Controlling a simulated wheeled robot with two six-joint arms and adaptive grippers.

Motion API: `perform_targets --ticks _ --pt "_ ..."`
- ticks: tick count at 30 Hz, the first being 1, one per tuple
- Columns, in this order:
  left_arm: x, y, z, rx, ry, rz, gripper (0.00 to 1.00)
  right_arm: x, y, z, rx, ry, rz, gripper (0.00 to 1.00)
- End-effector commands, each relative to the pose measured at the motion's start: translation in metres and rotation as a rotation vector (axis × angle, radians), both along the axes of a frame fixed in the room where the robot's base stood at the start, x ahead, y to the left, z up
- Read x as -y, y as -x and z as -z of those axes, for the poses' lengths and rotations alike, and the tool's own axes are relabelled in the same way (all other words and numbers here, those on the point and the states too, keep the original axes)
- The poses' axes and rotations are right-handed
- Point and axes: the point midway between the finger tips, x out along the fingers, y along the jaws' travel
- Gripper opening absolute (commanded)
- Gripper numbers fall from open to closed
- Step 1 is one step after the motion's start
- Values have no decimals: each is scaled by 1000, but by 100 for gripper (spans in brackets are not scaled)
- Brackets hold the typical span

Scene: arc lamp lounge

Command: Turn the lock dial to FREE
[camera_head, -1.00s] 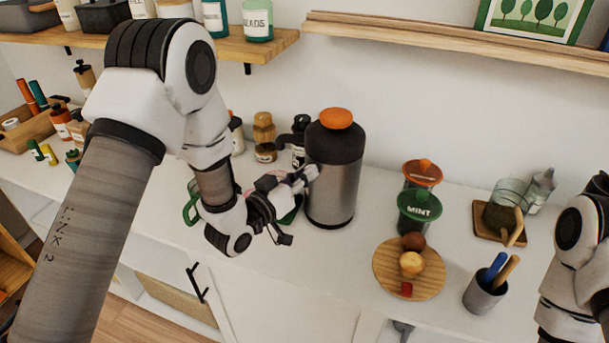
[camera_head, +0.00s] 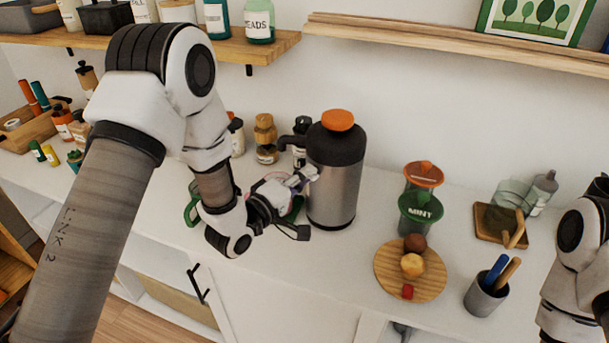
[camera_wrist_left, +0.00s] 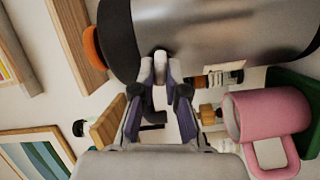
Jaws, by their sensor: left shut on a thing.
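A steel pump flask (camera_head: 333,180) with a black top, a spout and an orange cap (camera_head: 337,120) stands on the white counter. My left gripper (camera_head: 308,176) is at the left side of its steel body. In the left wrist view the gripper (camera_wrist_left: 161,76) is shut on a small pale piece against the steel, which appears to be the lock dial (camera_wrist_left: 160,63). The fingers cover most of the dial, and no FREE marking or pointer can be read. My right gripper is outside the picture; only part of that arm shows at the right edge.
A pink mug (camera_wrist_left: 268,114) stands close beside the left gripper, by a green item. Bottles stand behind the spout. Right of the flask are a green MINT jar (camera_head: 420,212), a round wooden board (camera_head: 385,272) with small items, and a grey cup (camera_head: 484,296) of utensils.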

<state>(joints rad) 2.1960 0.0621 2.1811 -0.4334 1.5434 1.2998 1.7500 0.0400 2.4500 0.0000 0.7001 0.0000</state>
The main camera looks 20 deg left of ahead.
Motion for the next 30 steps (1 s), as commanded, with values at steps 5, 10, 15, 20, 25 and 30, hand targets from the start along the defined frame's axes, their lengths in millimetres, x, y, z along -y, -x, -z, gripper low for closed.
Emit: perform_targets --ticks 5,10,15,20,25,30 --pt "0 -1 0 -44 112 -1 0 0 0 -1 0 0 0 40" --pt "0 -1 0 -74 187 0 0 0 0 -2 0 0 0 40" --pt "0 -1 1 -90 228 1 0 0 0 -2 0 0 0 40" --pt "0 0 1 -96 241 1 0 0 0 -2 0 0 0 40" --pt "0 0 1 -96 242 1 0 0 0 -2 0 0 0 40" --pt "0 0 1 -96 242 1 19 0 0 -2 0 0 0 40"
